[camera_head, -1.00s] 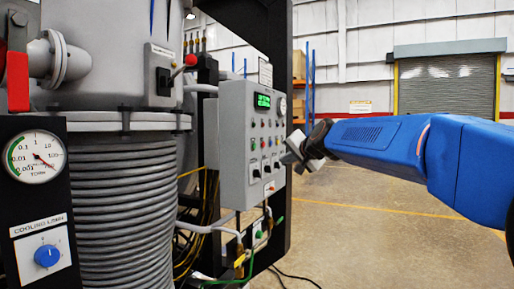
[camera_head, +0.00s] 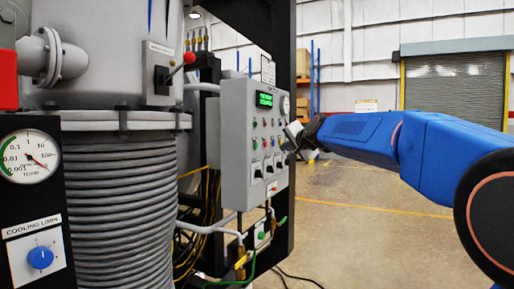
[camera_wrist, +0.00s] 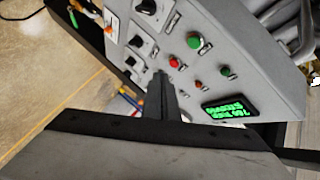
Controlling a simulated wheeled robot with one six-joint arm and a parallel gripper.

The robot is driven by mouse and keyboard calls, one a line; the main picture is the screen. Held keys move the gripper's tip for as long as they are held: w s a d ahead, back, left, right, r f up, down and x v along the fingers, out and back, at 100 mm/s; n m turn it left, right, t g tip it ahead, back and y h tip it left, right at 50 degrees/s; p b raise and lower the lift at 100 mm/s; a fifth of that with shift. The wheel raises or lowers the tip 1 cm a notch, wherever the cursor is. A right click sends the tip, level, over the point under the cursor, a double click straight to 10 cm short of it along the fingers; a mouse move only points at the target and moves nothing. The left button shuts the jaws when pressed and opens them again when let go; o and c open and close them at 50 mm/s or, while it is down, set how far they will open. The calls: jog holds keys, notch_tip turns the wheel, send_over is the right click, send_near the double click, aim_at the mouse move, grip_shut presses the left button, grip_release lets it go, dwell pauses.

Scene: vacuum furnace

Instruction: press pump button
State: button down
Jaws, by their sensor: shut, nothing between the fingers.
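The grey control panel (camera_head: 237,150) stands right of the ribbed furnace body. It carries a lit green display (camera_head: 264,100), several small buttons and a row of black knobs. In the wrist view the panel appears turned, with a larger green button (camera_wrist: 194,40), a red button (camera_wrist: 175,62), a small red one (camera_wrist: 198,84) and a small green one (camera_wrist: 224,71). Labels are too small to read, so I cannot tell which is the pump button. My gripper (camera_head: 291,135) is shut and empty at the panel's right side; its fingers (camera_wrist: 160,82) point toward the panel face. Contact is unclear.
A pressure gauge (camera_head: 29,157) and a blue cooling knob (camera_head: 40,257) are at left. The floor at right is open, up to a roller door (camera_head: 450,85).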

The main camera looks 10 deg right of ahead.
jog(key=w+a, duration=0.4)
jog(key=a, duration=0.2)
jog(key=shift+w+a, duration=0.15)
jog(key=shift+w, duration=0.1)
dwell(2.1)
jog(key=shift+w+a, duration=0.25)
jog(key=shift+a, duration=0.05)
jog(key=shift+w+a, duration=0.2)
jog(key=shift+a, duration=0.15)
dwell(0.7)
dwell(0.4)
jog(key=shift+s+d, duration=0.45)
jog(key=shift+d, duration=0.2)
jog(key=shift+d, duration=0.1)
jog(key=s+d, duration=0.1)
jog(key=d, duration=0.1)
jog(key=s+d, duration=0.2)
dwell(0.4)
